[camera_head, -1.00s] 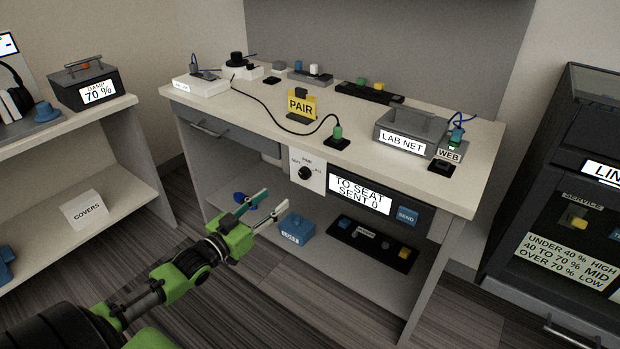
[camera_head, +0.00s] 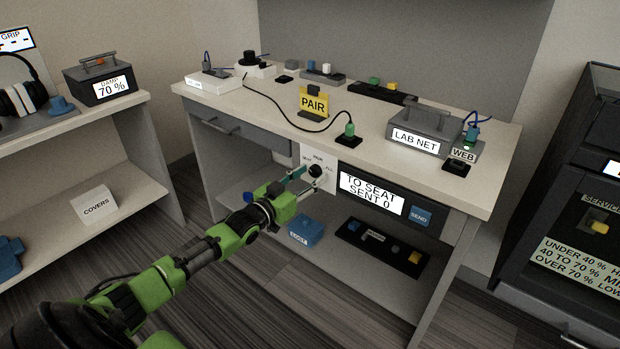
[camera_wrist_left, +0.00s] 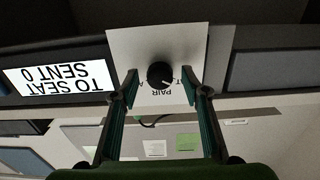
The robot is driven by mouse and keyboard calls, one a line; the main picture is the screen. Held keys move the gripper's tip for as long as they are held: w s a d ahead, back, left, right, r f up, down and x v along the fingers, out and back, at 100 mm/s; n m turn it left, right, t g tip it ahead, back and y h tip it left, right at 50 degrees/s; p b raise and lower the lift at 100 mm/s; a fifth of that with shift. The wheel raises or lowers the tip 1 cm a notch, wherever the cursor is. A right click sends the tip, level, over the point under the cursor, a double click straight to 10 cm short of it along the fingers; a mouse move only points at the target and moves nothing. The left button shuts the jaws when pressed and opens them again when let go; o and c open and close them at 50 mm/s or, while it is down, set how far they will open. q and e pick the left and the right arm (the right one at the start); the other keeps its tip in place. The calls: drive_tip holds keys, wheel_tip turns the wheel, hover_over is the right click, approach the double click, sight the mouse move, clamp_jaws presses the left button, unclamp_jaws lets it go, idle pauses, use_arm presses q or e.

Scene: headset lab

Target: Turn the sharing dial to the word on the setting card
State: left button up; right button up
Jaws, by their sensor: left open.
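The sharing dial (camera_head: 315,171) is a black knob on a white plate (camera_head: 330,184) at the front of the desk, with SEAT, PAIR and ALL around it. The dial also shows in the left wrist view (camera_wrist_left: 160,75), where its pale pointer mark faces toward PAIR and a little to one side. My left gripper (camera_head: 304,181) is open; in the wrist view its fingertips (camera_wrist_left: 160,84) stand on either side of the dial. I cannot tell whether they touch it. The yellow setting card (camera_head: 314,102) on the desk reads PAIR. My right gripper is not in view.
A screen (camera_head: 371,193) right of the dial reads TO SEAT SENT 0, beside a blue SEND button (camera_head: 421,216). A drawer handle (camera_head: 221,127) sticks out at left. A blue box (camera_head: 307,232) and a black tray (camera_head: 352,238) are on the lower shelf.

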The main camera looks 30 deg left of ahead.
use_arm(q)
drive_tip(key=shift+w, duration=0.25)
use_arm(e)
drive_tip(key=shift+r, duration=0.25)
use_arm(q)
drive_tip(key=c, duration=1.1)
drive_tip(key=m+p, duration=0.2)
drive_tip(key=m, duration=0.3)
drive_tip(key=shift+m, duration=0.3)
drive_tip(key=m, duration=0.3)
drive_tip(key=shift+p, duration=0.35)
drive_tip(key=shift+m, duration=1.5)
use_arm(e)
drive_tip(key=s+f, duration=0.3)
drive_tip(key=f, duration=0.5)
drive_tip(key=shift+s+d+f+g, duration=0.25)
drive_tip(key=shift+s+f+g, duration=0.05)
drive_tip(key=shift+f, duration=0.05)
use_arm(q)
drive_tip(key=shift+m, duration=0.3)
